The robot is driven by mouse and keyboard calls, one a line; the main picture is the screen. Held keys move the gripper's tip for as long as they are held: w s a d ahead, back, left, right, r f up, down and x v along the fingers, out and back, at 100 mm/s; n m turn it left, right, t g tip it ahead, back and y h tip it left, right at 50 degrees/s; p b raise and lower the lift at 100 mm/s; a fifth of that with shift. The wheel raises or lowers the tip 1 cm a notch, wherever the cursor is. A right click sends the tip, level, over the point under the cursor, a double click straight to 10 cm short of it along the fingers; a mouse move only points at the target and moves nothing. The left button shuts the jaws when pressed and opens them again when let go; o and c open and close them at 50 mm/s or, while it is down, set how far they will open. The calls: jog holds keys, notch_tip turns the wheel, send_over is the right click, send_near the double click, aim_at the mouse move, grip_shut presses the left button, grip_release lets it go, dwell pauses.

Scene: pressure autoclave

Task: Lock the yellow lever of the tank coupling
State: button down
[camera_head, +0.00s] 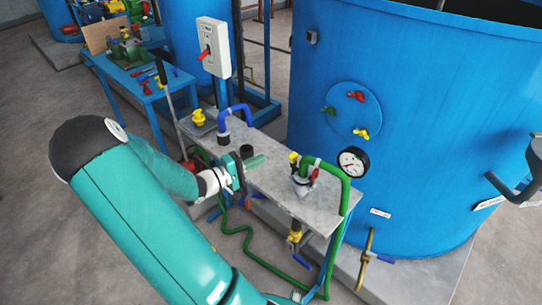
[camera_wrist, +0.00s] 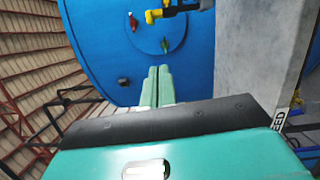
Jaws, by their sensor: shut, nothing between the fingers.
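A round plate on the blue tank (camera_head: 405,75) carries small levers: a red one (camera_head: 355,96), a green one (camera_head: 328,111) and a yellow lever (camera_head: 361,133) at the lower right. Another yellow fitting (camera_head: 293,158) sits by the green pipe on the workbench; I cannot tell for sure which yellow part belongs to the tank coupling. My gripper (camera_head: 262,160) is shut and empty above the bench, left of that green pipe and apart from the tank plate. In the wrist view its fingers (camera_wrist: 158,72) point toward the tank, with a yellow fitting (camera_wrist: 154,15) above their tips.
A white switch box (camera_head: 213,48) stands behind. A blue table (camera_head: 145,80) with tools is at upper left.

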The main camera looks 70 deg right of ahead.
jog(key=shift+v, duration=1.95)
jog(key=shift+r, duration=0.1)
jog(key=w+a+r+t+y, duration=0.2)
jog(key=a+t+y, duration=0.1)
jog(key=a, duration=0.4)
jog(key=w+a+r+n+t+y, duration=0.1)
jog(key=w+a+r+t+y, duration=0.15)
jog(key=a, duration=0.55)
jog(key=w+a+r+t+y, duration=0.2)
jog(key=a+y, duration=0.2)
jog(key=a, duration=0.3)
jog(key=a+r+n+t+y, duration=0.2)
jog(key=a+r+t, duration=0.2)
jog(key=a, duration=0.6)
jog(key=a+r+n+t+y, duration=0.3)
jog(key=a+r+t, duration=0.2)
jog(key=a, duration=0.6)
notch_tip(320, 180, up, 3)
jog(key=shift+s+f+n, duration=0.1)
jog(key=shift+s+n, duration=0.2)
jog(key=shift+s, duration=0.15)
